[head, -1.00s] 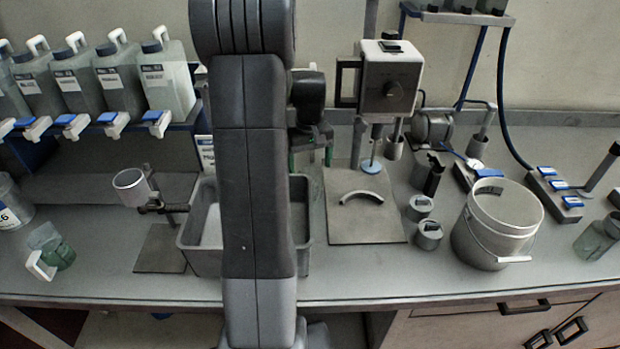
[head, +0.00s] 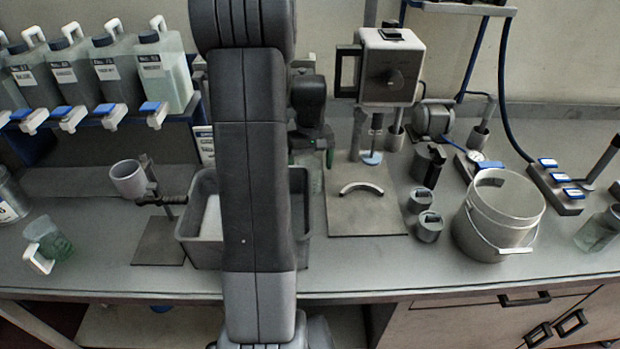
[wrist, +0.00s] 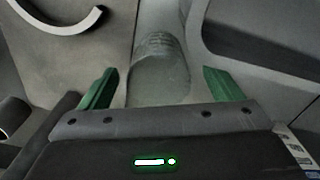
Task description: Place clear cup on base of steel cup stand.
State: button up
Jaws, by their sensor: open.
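A clear cup (wrist: 158,80) with fine ridges near its far end shows in the wrist view, between the green fingertips of my gripper (wrist: 155,88). The fingers are open, with a gap on each side of it. In the head view my gripper (head: 311,158) points down between the grey tub and the mixer plate; my arm hides part of this area, and the cup is hard to make out there. The steel cup stand (head: 150,190) is at the left, holding a steel cup (head: 128,179) in its ring above a flat, bare base (head: 160,243).
A grey tub (head: 189,232) stands between the stand and my gripper, partly behind my arm. Right are a mixer (head: 391,68), its plate (head: 365,220) with a curved handle, small weights (head: 430,227) and a bucket (head: 470,235). A beaker (head: 48,240) is far left.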

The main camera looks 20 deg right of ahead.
aim_at(311, 179)
jog(key=shift+f+p, duration=0.5)
jog(key=shift+f, duration=2.4)
jog(key=c, duration=1.1)
jog(key=shift+c, duration=0.2)
jog(key=shift+r, duration=0.1)
